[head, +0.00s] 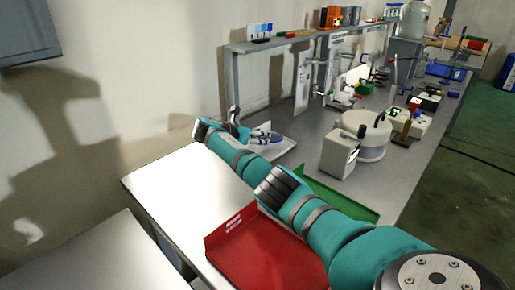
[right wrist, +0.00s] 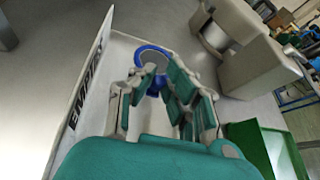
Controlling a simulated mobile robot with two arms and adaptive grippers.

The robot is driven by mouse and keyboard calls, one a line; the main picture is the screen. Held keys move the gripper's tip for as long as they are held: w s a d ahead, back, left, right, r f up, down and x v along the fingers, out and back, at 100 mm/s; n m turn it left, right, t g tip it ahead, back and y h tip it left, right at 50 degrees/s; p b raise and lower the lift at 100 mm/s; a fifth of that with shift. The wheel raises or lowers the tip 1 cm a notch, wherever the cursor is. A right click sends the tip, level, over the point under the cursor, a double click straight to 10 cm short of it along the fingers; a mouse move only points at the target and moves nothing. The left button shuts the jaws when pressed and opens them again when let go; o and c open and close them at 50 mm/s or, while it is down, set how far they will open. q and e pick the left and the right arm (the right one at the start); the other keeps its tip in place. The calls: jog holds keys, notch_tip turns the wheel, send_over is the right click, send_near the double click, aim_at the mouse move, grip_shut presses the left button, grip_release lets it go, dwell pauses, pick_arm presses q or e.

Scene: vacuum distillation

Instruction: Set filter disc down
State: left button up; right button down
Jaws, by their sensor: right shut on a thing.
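The filter disc (right wrist: 151,50) shows in the right wrist view as a pale round piece with a blue rim, at the tips of my right gripper (right wrist: 158,84). The fingers are shut on it and cover part of it. A white tray (right wrist: 122,48) with a lettered upright panel on its left lies below; I cannot tell whether the disc touches it. In the head view my right gripper (head: 250,132) is over the same tray (head: 285,145) near the wall, and a blue bit of the disc (head: 276,137) shows. My left gripper is not in view.
A red tray (head: 262,250) lies at the front of the bench and a green tray (head: 335,198) behind my right arm. A grey box (head: 340,155) and a round pale device (head: 367,138) stand right of the white tray. Bare bench (head: 170,185) lies to the left.

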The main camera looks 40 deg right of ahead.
jog(key=shift+w+a+f, duration=0.1)
jog(key=shift+w+a, duration=0.4)
jog(key=shift+f+b, duration=0.5)
jog(key=shift+f, duration=1.3)
jog(key=c, duration=1.4)
grip_release()
jog(key=p+v, duration=0.1)
jog(key=v, duration=1.1)
jog(key=shift+r, duration=0.15)
